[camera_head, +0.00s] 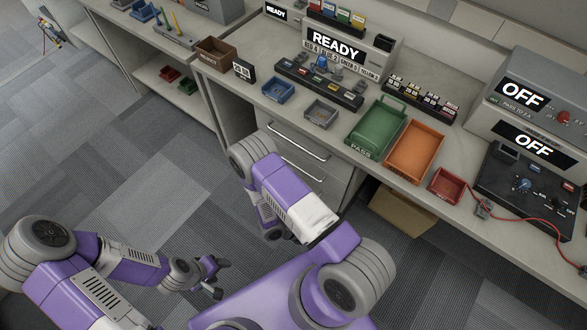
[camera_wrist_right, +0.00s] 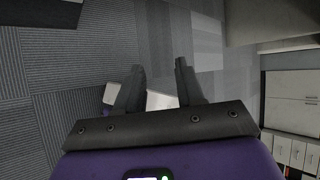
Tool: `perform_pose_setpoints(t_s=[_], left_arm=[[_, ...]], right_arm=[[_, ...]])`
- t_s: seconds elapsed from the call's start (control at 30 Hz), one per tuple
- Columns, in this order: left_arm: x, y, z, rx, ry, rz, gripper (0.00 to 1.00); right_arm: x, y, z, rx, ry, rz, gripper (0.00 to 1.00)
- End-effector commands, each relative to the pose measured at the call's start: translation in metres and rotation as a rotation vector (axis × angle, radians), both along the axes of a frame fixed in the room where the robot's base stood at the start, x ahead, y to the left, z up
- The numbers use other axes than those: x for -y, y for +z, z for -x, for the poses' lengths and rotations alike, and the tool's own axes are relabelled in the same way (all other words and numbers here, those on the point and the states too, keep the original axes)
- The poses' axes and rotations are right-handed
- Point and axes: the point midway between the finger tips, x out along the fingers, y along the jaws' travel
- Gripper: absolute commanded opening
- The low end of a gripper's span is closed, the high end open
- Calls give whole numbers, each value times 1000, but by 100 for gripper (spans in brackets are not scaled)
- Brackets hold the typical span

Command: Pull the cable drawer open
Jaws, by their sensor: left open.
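Under the workbench is a drawer unit with an upper drawer (camera_head: 286,133) and a lower drawer (camera_head: 331,185). Each has a bar handle, the upper handle (camera_head: 298,143) and the lower handle (camera_head: 303,171). Both drawers look shut, and I see no label saying which is the cable drawer. My left gripper (camera_head: 222,278) is open and empty over the floor, well apart from the drawers. My right arm stands in front of the drawer unit and hides part of it. My right gripper (camera_wrist_right: 158,74) is open and empty in the right wrist view, with floor beyond it.
The workbench top (camera_head: 340,115) above carries a green tray (camera_head: 366,145), an orange tray (camera_head: 402,165) and a red bin (camera_head: 447,186). A cardboard box (camera_head: 402,210) is under the bench. Carpet at left is clear.

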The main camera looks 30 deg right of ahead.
Motion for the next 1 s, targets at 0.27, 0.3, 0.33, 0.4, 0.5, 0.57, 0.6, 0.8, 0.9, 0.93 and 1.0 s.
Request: perform_pose_setpoints(t_s=[0.27,0.3,0.33,0.4,0.5,0.57,0.6,0.8,0.9,0.93,1.0], left_arm=[[0,-4,0,1,0,0,59],[0,-4,0,1,0,0,59],[0,-4,0,1,0,0,59],[0,-5,0,1,0,0,59],[0,-5,0,1,0,0,59],[0,-7,0,1,0,0,59],[0,-8,0,1,0,0,59],[0,-16,0,1,0,0,59],[0,-19,0,1,0,0,59],[0,-20,0,1,0,0,59],[0,-22,0,1,0,0,59]], right_arm=[[27,14,-153,-224,1014,398,38],[21,17,-168,-241,1103,448,38],[16,19,-178,-250,1159,483,38],[6,22,-194,-266,1259,546,38],[-1,24,-208,-276,1332,597,38],[0,24,-214,-278,1348,609,38],[2,23,-217,-280,1350,611,38],[25,17,-238,-277,1345,609,38],[35,15,-249,-277,1344,608,38],[38,14,-251,-275,1344,607,38],[43,13,-256,-277,1345,607,38]])
